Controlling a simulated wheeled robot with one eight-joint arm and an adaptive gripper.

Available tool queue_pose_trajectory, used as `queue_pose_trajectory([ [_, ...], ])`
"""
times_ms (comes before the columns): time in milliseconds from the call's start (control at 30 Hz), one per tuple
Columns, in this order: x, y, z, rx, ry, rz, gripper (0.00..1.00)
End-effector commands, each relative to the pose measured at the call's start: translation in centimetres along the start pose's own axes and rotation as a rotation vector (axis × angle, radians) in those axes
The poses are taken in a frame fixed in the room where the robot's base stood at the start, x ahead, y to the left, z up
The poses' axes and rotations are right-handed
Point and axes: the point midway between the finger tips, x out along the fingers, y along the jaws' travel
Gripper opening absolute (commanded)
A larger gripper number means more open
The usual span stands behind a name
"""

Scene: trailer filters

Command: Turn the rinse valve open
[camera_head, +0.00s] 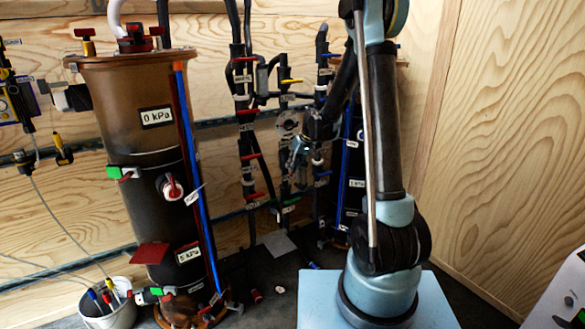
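My gripper (298,158) is at the valve pipework in the middle of the view, in front of the thin right-hand pipe of the manifold. Its fingers are small and partly merge with the pipes behind, so their opening and any contact cannot be made out. Several valves with lever handles sit on the black pipes: red handles (250,157) on the left pipe, a yellow handle (291,81) at upper right and a green handle (289,209) lower down. White labels are beside them but too small to read, so I cannot tell which valve is the rinse valve.
A large dark filter tank (140,215) with a blue tube stands at left. A second tank (352,185) is partly hidden behind my arm. A white bucket (108,312) with cables is at lower left. Wooden walls (500,140) close in the back and right.

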Motion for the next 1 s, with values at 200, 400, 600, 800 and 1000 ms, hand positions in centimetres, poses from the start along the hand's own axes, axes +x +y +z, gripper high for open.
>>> queue_pose_trajectory([
  [200, -0.02, 0.0, 0.0, 0.0, 0.0, 0.001, 0.0],
  [400, 0.02, -0.22, 0.07, -0.03, -0.002, 0.066, 0.0],
  [600, 0.05, -0.22, 0.05, -0.071, -0.002, 0.168, 0.0],
  [800, 0.01, -0.19, 0.04, -0.085, -0.001, 0.206, 0.0],
  [1000, -0.01, -0.15, 0.03, -0.085, -0.001, 0.207, 0.0],
])
